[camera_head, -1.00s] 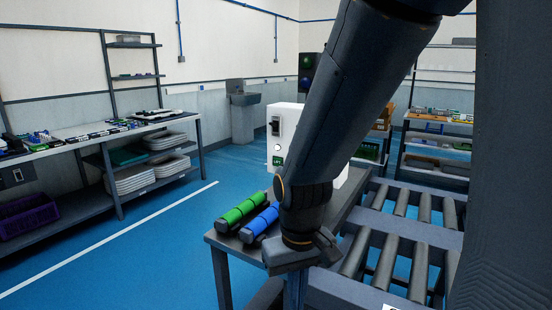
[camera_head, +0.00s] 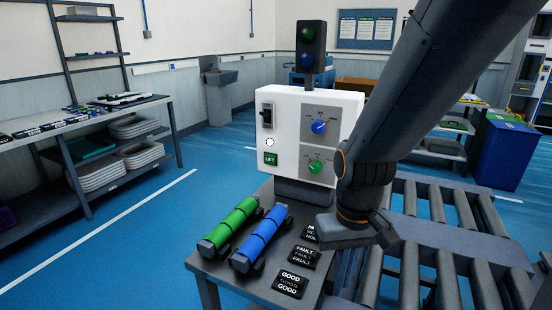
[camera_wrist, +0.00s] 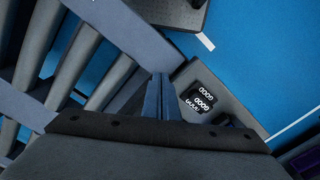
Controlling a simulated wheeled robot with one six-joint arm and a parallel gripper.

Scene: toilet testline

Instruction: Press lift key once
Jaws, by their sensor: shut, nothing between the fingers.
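A white control box (camera_head: 287,122) stands at the back of a small table in the head view. A green LIFT label (camera_head: 270,159) is low on the left of its front face, with a round white button (camera_head: 269,142) just above it. My gripper is at the end of my arm, right of the box and over the table's right side; its fingertips do not show clearly in the head view. In the wrist view, the two fingers of my gripper (camera_wrist: 158,95) are together and empty, pointing down past the table. The LIFT label is out of the wrist view.
Green (camera_head: 232,225) and blue (camera_head: 260,238) cylinders lie on the table (camera_head: 232,281), beside black FAULT (camera_head: 305,256) and GOOD (camera_head: 290,284) blocks. A roller conveyor (camera_head: 450,240) adjoins on the right. The box also carries a black switch (camera_head: 267,115) and two dials. Open blue floor lies left.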

